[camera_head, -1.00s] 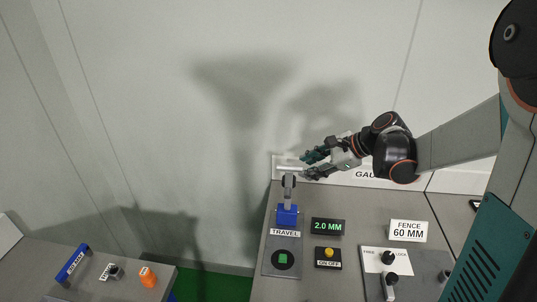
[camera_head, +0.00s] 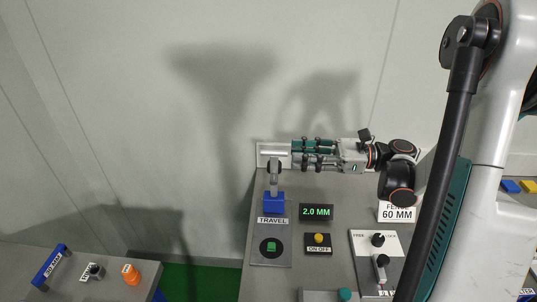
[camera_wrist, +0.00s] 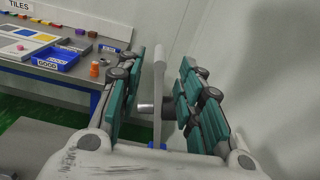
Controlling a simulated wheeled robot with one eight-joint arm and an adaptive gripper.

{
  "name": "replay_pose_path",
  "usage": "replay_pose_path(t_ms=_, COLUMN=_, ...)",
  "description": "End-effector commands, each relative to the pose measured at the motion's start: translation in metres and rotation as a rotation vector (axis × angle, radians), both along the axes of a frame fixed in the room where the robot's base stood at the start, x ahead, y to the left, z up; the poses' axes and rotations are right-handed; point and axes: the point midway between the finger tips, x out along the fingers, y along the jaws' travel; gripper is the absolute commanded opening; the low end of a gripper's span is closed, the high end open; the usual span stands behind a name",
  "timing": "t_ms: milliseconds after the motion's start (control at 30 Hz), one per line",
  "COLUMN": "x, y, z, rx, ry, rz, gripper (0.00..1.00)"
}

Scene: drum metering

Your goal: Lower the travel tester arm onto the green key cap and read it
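The travel tester has a blue base block (camera_head: 274,203) on a grey plate marked TRAVEL. Its grey tester arm (camera_head: 274,180) stands raised, with a pale crossbar at the top. The green key cap (camera_head: 271,247) sits on a black disc at the plate's front, clear of the arm. The display (camera_head: 316,212) reads 2.0 MM. My gripper (camera_head: 294,153) is level beside the top of the arm, pointing left. In the wrist view my gripper (camera_wrist: 158,92) is open, with the pale upright tester arm (camera_wrist: 159,75) between its teal finger pads and gaps on both sides.
A yellow ON OFF button (camera_head: 318,238) is below the display. A FENCE 60 MM sign (camera_head: 397,213) and a FREE/LOCK knob (camera_head: 378,240) are to the right. A wall stands close behind.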

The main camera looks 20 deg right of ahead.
Motion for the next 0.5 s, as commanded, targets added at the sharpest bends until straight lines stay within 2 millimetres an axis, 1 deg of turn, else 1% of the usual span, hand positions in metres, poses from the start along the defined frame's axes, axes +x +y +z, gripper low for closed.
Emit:
replay_pose_path(t_ms=33, x=0.004, y=0.012, z=-0.001, rx=0.0, ry=0.0, rz=0.005, gripper=0.34)
replay_pose_path(t_ms=200, x=0.016, y=0.042, z=-0.001, rx=0.0, ry=0.0, rz=0.004, gripper=0.34)
replay_pose_path(t_ms=333, x=0.024, y=0.06, z=-0.001, rx=-0.001, ry=0.0, rz=0.003, gripper=0.34)
replay_pose_path(t_ms=500, x=0.031, y=0.076, z=-0.001, rx=-0.001, ry=0.0, rz=0.002, gripper=0.34)
